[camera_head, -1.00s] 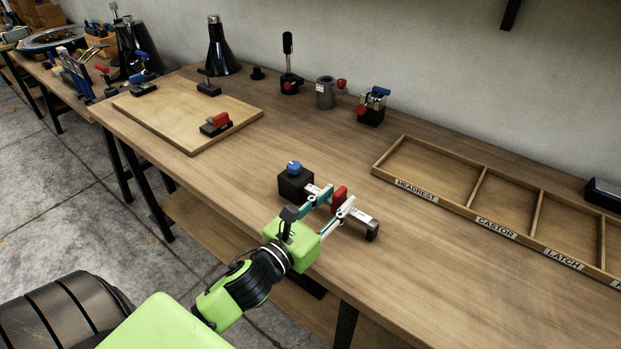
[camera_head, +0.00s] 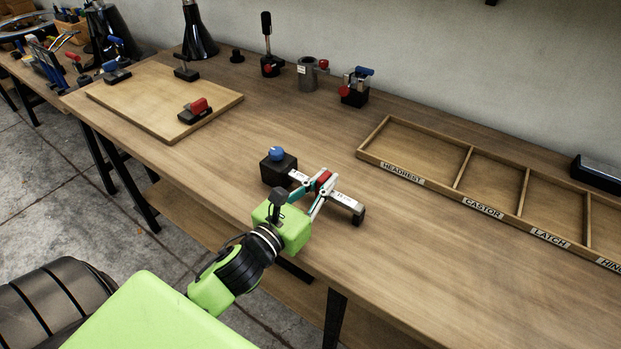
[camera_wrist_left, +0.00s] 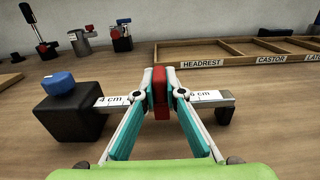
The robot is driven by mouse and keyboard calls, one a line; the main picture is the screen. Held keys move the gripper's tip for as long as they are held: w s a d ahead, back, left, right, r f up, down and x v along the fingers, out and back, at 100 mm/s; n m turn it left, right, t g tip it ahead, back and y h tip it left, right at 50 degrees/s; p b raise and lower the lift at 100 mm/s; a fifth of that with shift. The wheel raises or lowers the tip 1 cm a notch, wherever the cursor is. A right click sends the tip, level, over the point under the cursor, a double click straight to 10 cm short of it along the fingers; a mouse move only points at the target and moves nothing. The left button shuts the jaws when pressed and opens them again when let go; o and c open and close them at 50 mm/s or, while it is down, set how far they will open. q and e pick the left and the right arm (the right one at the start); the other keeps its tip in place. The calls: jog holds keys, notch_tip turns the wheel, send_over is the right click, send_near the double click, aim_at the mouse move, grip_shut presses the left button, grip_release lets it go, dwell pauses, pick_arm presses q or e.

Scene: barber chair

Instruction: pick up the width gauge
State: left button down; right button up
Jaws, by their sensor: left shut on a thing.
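The width gauge is a pale bar with centimetre marks (camera_head: 346,201), a black block with a blue knob (camera_head: 278,168) at its left end, a black foot at its right end and a red slider in the middle. It is at the bench's front part. My left gripper (camera_head: 322,183) is shut on the red slider. In the left wrist view the red slider (camera_wrist_left: 160,90) stands between the fingertips, with the bar (camera_wrist_left: 205,97) running behind the fingers. I cannot tell whether the gauge is clear of the bench. My right gripper is not in view.
A wooden tray (camera_head: 449,192) with compartments labelled HEADREST, CASTOR and LATCH lies to the right. Several tools, including a grey cylinder (camera_head: 307,75), stand along the back. The bench between is clear.

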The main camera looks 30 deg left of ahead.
pick_arm(q)
jog(key=shift+r, duration=0.35)
notch_tip(320, 180, up, 2)
jog(key=shift+r, duration=0.1)
jog(key=s+a+r+p, duration=0.1)
jog(key=s+r+p, duration=0.9)
jog(key=s, duration=0.3)
jog(key=shift+s+a, duration=0.3)
jog(key=shift+s, duration=0.1)
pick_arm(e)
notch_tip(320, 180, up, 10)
